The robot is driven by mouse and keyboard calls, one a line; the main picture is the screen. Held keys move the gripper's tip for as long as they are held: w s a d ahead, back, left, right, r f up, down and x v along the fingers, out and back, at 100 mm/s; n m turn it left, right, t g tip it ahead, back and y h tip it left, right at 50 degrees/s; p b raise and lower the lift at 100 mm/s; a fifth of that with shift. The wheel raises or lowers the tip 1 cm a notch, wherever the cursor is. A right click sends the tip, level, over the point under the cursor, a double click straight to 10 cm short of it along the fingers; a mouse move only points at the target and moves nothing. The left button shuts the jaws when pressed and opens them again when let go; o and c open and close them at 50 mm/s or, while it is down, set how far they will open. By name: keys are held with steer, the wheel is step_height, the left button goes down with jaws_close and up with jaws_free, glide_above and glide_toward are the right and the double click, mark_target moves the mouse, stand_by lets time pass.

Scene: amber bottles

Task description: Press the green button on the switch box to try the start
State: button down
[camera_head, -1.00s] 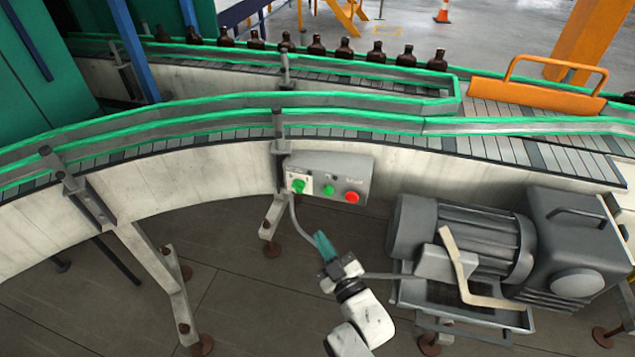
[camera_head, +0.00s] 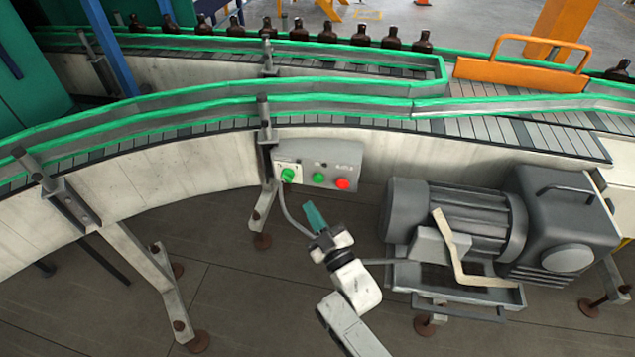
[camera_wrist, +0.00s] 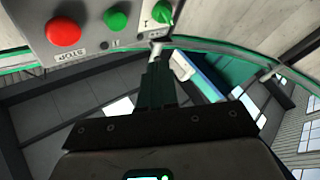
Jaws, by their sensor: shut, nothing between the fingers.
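The grey switch box (camera_head: 318,170) is mounted on the side of the conveyor. It carries a green rotary knob on a white plate (camera_head: 288,175), a round green button (camera_head: 318,177) in the middle and a red button (camera_head: 343,184) at right. My gripper (camera_head: 314,215) is shut and empty, below the box and apart from it, its teal fingers pointing up towards it. In the wrist view the box shows upside down at the top, with the green button (camera_wrist: 116,20) between the red button (camera_wrist: 63,32) and the knob (camera_wrist: 162,12). The fingers (camera_wrist: 157,75) point up below the knob.
A grey motor (camera_head: 460,225) with a bent beige bracket (camera_head: 455,255) stands right of my arm. The conveyor's support leg (camera_head: 262,215) and a cable are at left. Amber bottles (camera_head: 299,30) stand on the far belt. Dark floor lies open below.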

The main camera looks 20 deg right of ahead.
mark_target(318, 179)
steer(key=shift+w+d+b, duration=0.75)
steer(key=shift+w+d, duration=0.1)
steer(key=shift+w, duration=0.35)
steer(key=shift+w+d+b, duration=0.7)
steer(key=shift+w+d, duration=0.15)
steer(key=shift+w, duration=0.3)
stand_by(0.3)
steer(key=shift+w+d+b, duration=0.25)
steer(key=shift+w+b, duration=0.1)
steer(key=shift+b, duration=0.05)
steer(key=shift+w+d+b, duration=0.25)
steer(key=shift+w+b, duration=0.1)
steer(key=shift+b, duration=0.05)
stand_by(0.7)
stand_by(0.4)
steer(key=shift+s+a, duration=0.5)
steer(key=shift+s, duration=0.2)
